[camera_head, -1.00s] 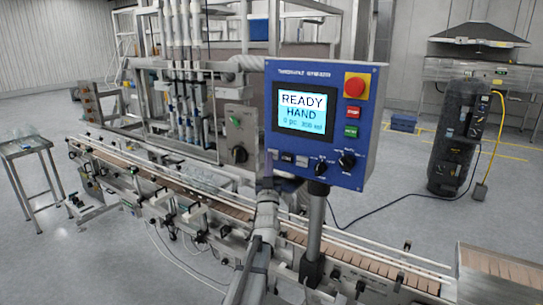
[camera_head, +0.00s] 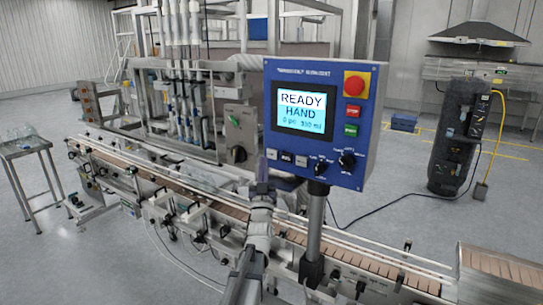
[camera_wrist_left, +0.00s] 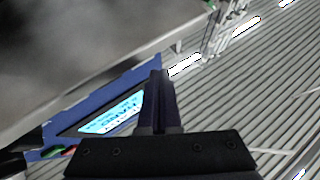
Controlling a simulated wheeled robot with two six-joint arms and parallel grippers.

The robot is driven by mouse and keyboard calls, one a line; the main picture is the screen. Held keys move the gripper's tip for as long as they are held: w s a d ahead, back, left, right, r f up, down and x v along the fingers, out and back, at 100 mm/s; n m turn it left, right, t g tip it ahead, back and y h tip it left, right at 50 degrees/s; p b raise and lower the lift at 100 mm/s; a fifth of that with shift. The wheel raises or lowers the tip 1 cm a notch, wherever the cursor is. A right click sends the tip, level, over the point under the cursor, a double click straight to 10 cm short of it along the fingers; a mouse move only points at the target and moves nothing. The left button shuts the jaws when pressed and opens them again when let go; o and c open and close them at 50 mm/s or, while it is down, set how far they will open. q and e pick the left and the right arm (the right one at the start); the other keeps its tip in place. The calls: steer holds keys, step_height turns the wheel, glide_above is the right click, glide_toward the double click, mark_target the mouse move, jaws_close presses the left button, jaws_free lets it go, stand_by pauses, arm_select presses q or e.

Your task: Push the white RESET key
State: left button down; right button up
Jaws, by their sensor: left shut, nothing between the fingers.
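The blue control panel (camera_head: 325,100) stands on a post, its screen (camera_head: 302,112) reading READY HAND. Along its lower left edge is a row of small keys (camera_head: 286,158), some pale; their lettering is too small for me to tell which is RESET. My left gripper (camera_head: 262,164) is shut and empty, upright just below and left of this row, apparently apart from the keys. In the left wrist view its closed fingers (camera_wrist_left: 160,100) point up the picture, with the panel and screen (camera_wrist_left: 112,113) tilted at the left. No white key can be made out there. My right gripper is not in view.
A red emergency knob (camera_head: 356,84), a red key (camera_head: 354,111), a green key (camera_head: 351,130) and two black rotary knobs (camera_head: 347,159) sit on the panel. The conveyor (camera_head: 350,256) runs below. A box with a switch (camera_head: 239,135) stands left of the panel.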

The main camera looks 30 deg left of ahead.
arm_select(q)
steer(key=s, duration=0.3)
steer(key=shift+a, duration=0.15)
stand_by(0.7)
